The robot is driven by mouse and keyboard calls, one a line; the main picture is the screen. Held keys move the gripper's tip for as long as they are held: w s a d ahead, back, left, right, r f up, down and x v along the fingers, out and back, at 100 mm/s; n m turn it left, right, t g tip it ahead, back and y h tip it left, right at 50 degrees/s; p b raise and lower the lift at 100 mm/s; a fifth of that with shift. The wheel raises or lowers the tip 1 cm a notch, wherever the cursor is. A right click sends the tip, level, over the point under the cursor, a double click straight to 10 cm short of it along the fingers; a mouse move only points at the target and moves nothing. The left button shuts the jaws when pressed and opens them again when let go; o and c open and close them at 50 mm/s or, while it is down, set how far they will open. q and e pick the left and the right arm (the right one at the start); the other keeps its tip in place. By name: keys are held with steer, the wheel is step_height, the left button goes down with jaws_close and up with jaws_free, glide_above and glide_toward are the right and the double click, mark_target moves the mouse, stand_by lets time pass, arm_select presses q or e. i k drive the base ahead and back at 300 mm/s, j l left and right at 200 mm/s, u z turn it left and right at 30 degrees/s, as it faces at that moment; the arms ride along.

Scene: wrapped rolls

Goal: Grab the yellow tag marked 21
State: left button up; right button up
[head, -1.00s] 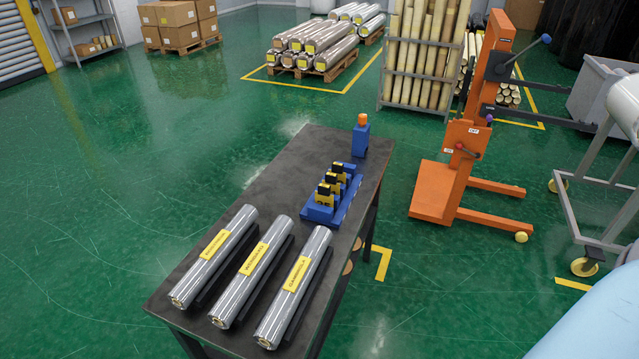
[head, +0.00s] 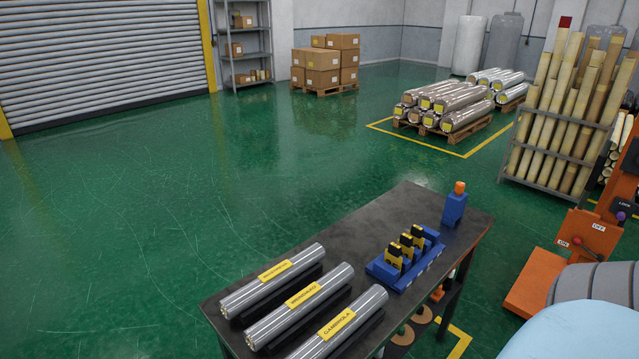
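Three black-and-yellow tags stand in a row in a blue holder (head: 385,273) on the dark table (head: 360,237): a near one (head: 394,254), a middle one (head: 406,244) and a far one (head: 417,234). Their numbers are too small to read, so I cannot tell which is 21. Neither of my grippers is in view.
Three wrapped rolls with yellow labels, left (head: 272,279), middle (head: 298,305) and right (head: 342,326), lie on the table's near part. A blue block with an orange top (head: 454,207) stands at its far corner. An orange lift (head: 588,237) is at right. Open green floor lies left.

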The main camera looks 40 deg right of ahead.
mark_target(405, 242)
steer(key=k+l+u, duration=0.1)
steer(key=u, duration=0.4)
steer(key=k+l+u, duration=0.2)
steer(key=u, duration=0.25)
steer(key=k+l+u, duration=0.15)
steer(key=u, duration=0.35)
steer(key=k+l+u, duration=0.15)
steer(key=u, duration=0.25)
steer(key=k+u, duration=0.4)
steer(key=k+l+u, duration=0.1)
steer(key=u, duration=0.25)
steer(key=k+u, duration=0.2)
steer(key=k, duration=0.9)
steer(key=k+l+z, duration=0.25)
steer(key=k, duration=0.2)
steer(key=k+l+z, duration=0.2)
steer(key=k, duration=0.25)
steer(key=l, duration=0.05)
